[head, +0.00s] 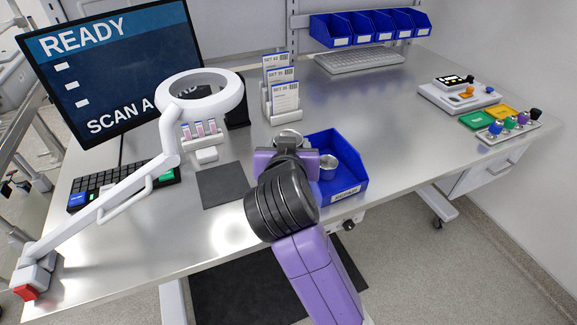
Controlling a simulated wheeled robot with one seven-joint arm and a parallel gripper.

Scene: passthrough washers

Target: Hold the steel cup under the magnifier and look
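One round steel cup (290,136) shows just beyond my gripper (289,147), at the left edge of the blue bin. A second steel piece, also cup-like (328,162), stands inside the blue bin (348,188), to the right of my gripper. My wrist hides my fingertips and the lower part of the first cup, so I cannot tell whether the fingers are shut on it. The magnifier (235,100) is a white ring on a jointed white arm, up and to the left of my gripper.
A dark mat (222,184) lies left of my gripper. A card rack (284,92) stands behind it. A monitor (112,65) and keyboard (95,188) are at left. Several blue bins (340,42) hang at the back. The bench's right middle (385,120) is clear.

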